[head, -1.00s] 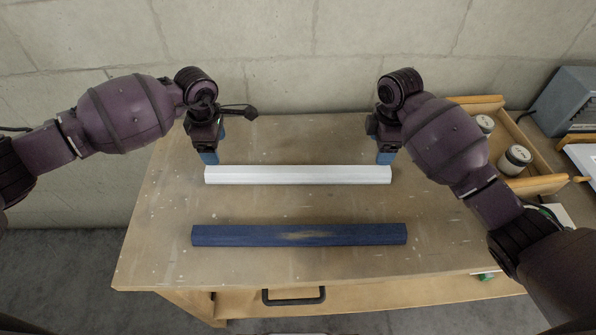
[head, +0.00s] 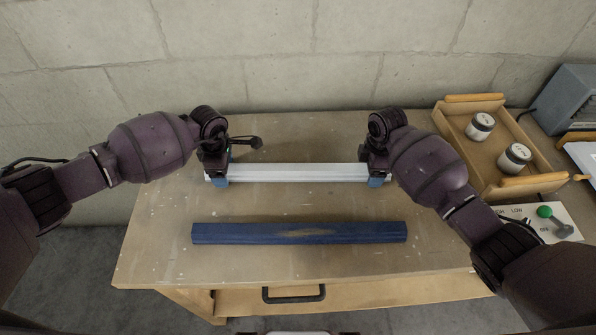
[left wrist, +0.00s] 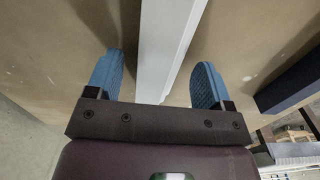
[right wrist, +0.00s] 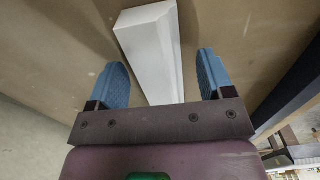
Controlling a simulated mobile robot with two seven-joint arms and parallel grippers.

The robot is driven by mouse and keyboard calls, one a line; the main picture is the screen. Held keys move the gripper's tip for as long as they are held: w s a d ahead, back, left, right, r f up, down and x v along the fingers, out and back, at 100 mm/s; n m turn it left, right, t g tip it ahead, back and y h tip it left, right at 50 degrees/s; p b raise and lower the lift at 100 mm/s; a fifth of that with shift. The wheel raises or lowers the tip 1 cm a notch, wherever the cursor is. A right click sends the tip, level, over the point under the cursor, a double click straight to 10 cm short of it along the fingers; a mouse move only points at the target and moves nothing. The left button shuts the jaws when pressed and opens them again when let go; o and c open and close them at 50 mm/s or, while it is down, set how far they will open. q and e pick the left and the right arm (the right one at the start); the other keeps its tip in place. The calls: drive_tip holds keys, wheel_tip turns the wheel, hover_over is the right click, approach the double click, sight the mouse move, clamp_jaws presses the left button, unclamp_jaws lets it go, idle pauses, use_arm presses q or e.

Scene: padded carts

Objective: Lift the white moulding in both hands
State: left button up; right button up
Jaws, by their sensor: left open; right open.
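The white moulding (head: 300,172) lies flat across the wooden cart top, toward the back. My left gripper (head: 219,181) is at its left end; in the left wrist view the open blue fingers (left wrist: 157,85) stand on either side of the moulding (left wrist: 168,40), with gaps showing. My right gripper (head: 377,181) is at its right end; in the right wrist view its open blue fingers (right wrist: 163,80) straddle the moulding (right wrist: 152,45), whose end shows between them.
A wooden tray (head: 478,158) with two jars (head: 480,126) (head: 515,157) is at the right, near a control panel with a green knob (head: 545,211). A concrete wall (head: 300,50) stands behind the cart.

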use_arm(q)
drive_tip(key=shift+f, duration=0.3)
use_arm(e)
drive_tip(key=shift+f, duration=0.3)
use_arm(q)
drive_tip(key=c, duration=1.2)
use_arm(e)
drive_tip(key=c, duration=1.2)
